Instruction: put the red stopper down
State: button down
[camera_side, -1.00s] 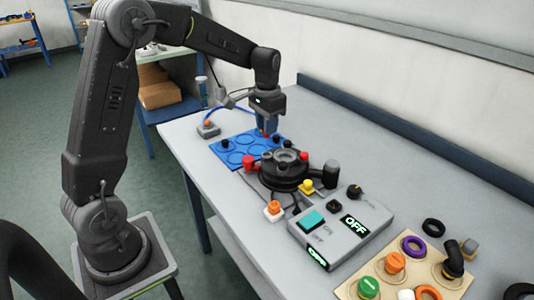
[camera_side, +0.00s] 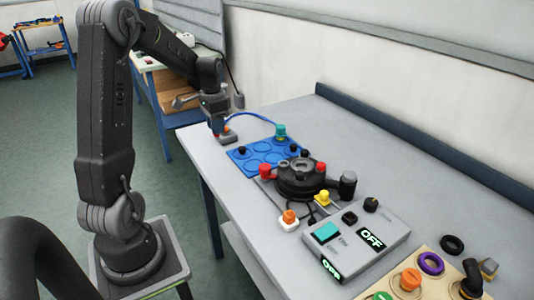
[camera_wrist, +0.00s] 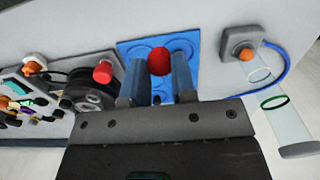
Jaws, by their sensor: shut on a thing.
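My gripper (camera_side: 216,124) is shut on a red stopper (camera_wrist: 160,61), held between the two blue-grey fingers in the wrist view. Only a small red bit of the stopper (camera_side: 215,134) shows below the fingers in the side view. The gripper is above the far left end of the bench, beside a grey box with an orange button (camera_side: 229,132). The blue tray (camera_side: 262,161) with round places lies right of the gripper. Dark knobs and a teal piece (camera_side: 280,131) stand on or by the tray. I cannot tell the stopper's height above the bench.
A black round hub (camera_side: 300,181) with red knobs (camera_side: 265,171) stands in front of the tray. A control box (camera_side: 352,235) reading OFF lies nearer. A clear tube (camera_wrist: 287,125) with a green ring shows in the wrist view. The bench's back right is clear.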

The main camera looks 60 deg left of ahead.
jog(key=shift+f, duration=0.25)
jog(key=w+d+f, duration=0.2)
jog(key=w, duration=0.1)
jog(key=w+d+f, duration=0.1)
jog(key=w+f, duration=0.1)
jog(key=w, duration=0.1)
jog(key=w+d+f, duration=0.2)
jog(key=w, duration=0.1)
jog(key=shift+w+d+f, duration=0.2)
jog(key=shift+d+f, duration=0.1)
jog(key=shift+d, duration=0.05)
jog(key=shift+f, duration=1.95)
jog(key=shift+f, duration=0.1)
jog(key=c, duration=0.9)
grip_release()
jog(key=shift+c, duration=0.2)
